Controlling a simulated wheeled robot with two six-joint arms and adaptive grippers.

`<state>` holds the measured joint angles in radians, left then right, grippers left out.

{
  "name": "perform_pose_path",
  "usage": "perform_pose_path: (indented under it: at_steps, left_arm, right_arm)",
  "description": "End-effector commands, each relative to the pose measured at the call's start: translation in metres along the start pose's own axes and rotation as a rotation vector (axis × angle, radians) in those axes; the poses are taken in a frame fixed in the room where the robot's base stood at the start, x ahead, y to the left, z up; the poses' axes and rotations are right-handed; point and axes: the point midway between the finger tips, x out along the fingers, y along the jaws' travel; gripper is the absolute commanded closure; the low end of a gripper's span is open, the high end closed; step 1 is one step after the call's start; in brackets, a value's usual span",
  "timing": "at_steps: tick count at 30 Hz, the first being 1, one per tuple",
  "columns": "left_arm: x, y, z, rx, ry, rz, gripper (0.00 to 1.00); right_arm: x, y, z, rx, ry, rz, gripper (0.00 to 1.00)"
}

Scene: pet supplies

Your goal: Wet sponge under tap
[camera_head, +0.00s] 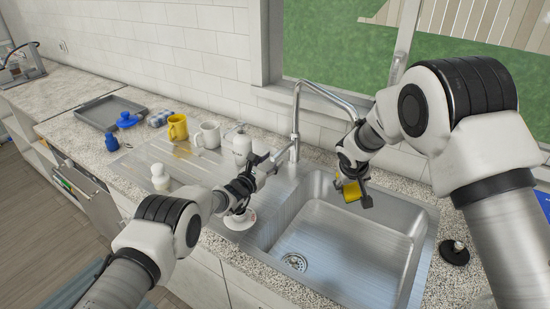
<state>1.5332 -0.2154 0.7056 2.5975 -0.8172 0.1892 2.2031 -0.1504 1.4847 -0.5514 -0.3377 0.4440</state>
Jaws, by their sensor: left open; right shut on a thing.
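The yellow sponge (351,191) is held in my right gripper (353,190), above the back right part of the steel sink (325,240). The silver tap (297,110) stands behind the sink, and its spout arches right toward my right gripper. The spout's end is partly hidden by my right arm. My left gripper (270,165) is open at the left of the tap's base, close to it. I cannot tell whether it touches the tap. No water stream shows.
A white bottle (242,147), a white mug (207,136) and a yellow mug (177,128) stand behind my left arm. A small white bottle (160,178) stands on the drainboard. A grey tray (110,110) lies further left. A black round item (454,252) sits right of the sink.

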Motion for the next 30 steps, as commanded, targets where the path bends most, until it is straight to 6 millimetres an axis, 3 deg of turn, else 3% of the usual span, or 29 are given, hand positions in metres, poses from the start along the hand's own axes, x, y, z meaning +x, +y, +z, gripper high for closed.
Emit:
perform_pose_path:
  at_steps: [9,20,21,24,25,30]
  left_arm:
    - [0.023,-0.001,-0.001,-0.001,-0.001,-0.002,0.57]
    - [0.025,0.001,0.0,0.001,0.002,0.003,0.57]
    - [0.025,0.001,0.0,0.001,0.002,0.003,0.6]
    - [0.025,0.001,0.0,0.001,0.001,0.003,0.95]
    - [0.025,0.001,0.0,0.001,0.001,0.003,1.0]
    - [0.025,0.001,0.0,0.001,0.001,0.003,1.0]
  right_arm:
    - [0.0,0.0,0.0,0.0,0.0,0.0,0.67]
    - [0.0,0.0,0.0,0.0,0.0,0.0,0.67]
    - [0.0,0.0,0.0,0.0,0.0,0.0,0.67]
    - [0.0,0.0,0.0,0.0,0.0,0.0,0.67]
    - [0.0,0.0,0.0,0.0,0.0,0.0,0.67]
    - [0.0,0.0,0.0,0.0,0.0,0.0,0.67]
